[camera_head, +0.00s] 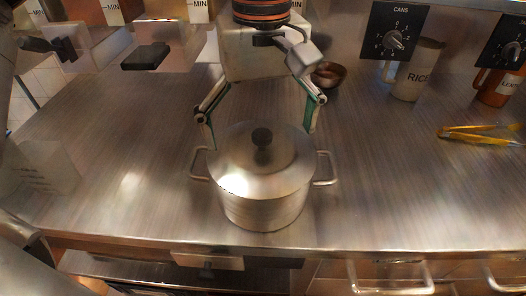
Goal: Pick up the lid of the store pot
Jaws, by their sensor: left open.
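The store pot (262,208) is a steel pot with two side handles, standing upright on the metal counter near its front edge. Its lid (225,162) sits on top and has a dark round knob (262,138) in the middle. My left gripper (260,117) is open and empty at the far side of the lid, its two fingers spread wide to either side of the knob. Whether the fingertips touch the lid cannot be told. My right gripper is not in view.
A small bowl (328,75) sits behind the gripper. A RICE jug (416,72), an orange-red jug (497,86) and yellow tongs (478,134) are at the right. Control knobs line the panel above. The counter (390,185) is clear on both sides of the pot.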

